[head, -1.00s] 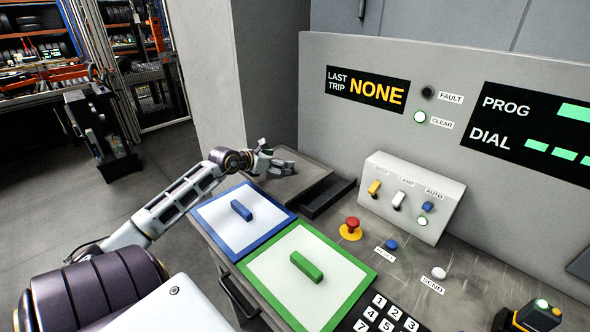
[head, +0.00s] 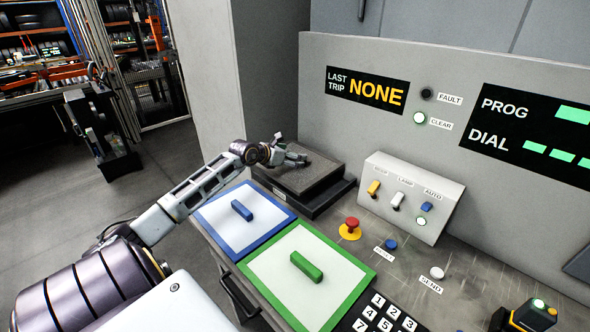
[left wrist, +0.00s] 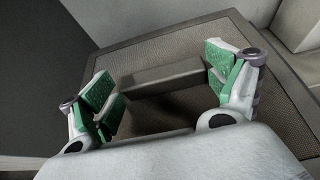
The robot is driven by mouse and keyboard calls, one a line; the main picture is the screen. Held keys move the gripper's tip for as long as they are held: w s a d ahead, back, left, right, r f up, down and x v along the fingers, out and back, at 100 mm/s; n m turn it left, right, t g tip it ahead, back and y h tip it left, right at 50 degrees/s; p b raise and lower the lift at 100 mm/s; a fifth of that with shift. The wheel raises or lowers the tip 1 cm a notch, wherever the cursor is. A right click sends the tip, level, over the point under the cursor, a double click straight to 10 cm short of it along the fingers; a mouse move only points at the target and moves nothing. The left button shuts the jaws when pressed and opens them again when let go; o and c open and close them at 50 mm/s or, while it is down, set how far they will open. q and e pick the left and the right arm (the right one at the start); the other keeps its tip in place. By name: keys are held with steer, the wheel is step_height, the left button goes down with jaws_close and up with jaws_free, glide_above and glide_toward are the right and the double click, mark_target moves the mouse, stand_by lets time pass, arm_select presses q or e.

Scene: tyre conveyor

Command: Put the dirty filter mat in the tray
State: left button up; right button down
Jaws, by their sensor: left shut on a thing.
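The dirty filter mat (head: 322,174) is a grey-brown square at the back left of the bench in the head view. It is over the dark tray (head: 322,207), whose front and right edges show beneath it. I cannot tell whether the mat rests on the tray floor. My left gripper (head: 288,151) is above the mat and shut on its raised grey handle. In the left wrist view the gripper's green-padded fingers (left wrist: 166,86) stand at either end of the handle (left wrist: 168,74), above the mat's mesh (left wrist: 285,105). My right gripper is not in view.
A blue-framed white mat (head: 225,221) and a green-framed one (head: 285,295) lie in front, each with a handle. A red stop knob (head: 351,224), a switch box (head: 410,195) and a keypad (head: 385,318) are to the right. A grey panel wall stands behind.

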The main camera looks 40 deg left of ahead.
arm_select(q)
steer(key=shift+w+d+r, duration=0.1)
steer(key=shift+w, duration=0.8)
steer(key=shift+f, duration=1.2)
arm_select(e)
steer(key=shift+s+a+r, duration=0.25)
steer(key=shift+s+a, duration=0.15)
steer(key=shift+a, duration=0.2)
arm_select(q)
steer(key=shift+f+p, duration=0.4)
steer(key=shift+f, duration=1.95)
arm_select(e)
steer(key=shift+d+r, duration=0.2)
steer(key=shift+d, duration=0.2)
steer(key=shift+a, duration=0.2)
